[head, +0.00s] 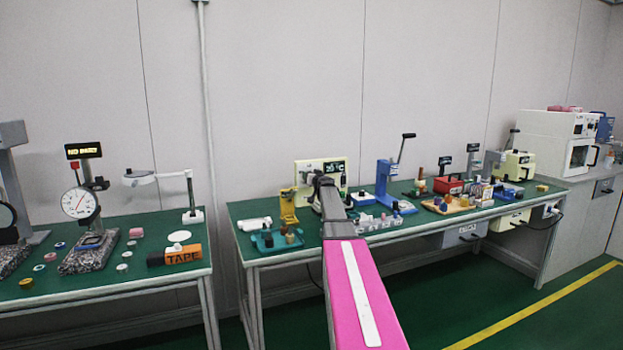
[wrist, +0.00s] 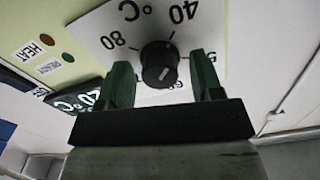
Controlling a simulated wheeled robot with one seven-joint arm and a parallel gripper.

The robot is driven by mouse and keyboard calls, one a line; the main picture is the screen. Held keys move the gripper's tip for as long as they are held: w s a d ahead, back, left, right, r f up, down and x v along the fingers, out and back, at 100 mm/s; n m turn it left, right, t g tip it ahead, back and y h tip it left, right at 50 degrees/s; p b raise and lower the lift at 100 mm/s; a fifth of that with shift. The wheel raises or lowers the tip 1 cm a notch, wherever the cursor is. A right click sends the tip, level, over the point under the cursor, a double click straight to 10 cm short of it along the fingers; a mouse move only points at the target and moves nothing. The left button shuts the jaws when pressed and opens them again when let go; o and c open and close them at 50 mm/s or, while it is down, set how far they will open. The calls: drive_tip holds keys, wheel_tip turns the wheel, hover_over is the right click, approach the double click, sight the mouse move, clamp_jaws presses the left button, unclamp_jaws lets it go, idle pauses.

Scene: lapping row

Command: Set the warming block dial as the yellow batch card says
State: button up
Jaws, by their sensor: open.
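The warming block's dial (wrist: 160,64) is a black round knob on a white scale plate (wrist: 205,25) in the wrist view. The plate appears turned over, with 80 at left, 40 at upper right and °C above; the lower figures are partly hidden. In the head view the cream warming block (head: 338,165) stands behind my gripper (head: 322,182). I cannot make out the yellow batch card.
A dark display (wrist: 72,102) and a HEAT label (wrist: 33,48) sit left of the dial. On the green bench (head: 262,212), a yellow press (head: 288,206) and a teal tray (head: 268,244) stand left of my arm, a blue press (head: 384,183) right.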

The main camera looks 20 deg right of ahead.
drive_tip(key=c, duration=0.9)
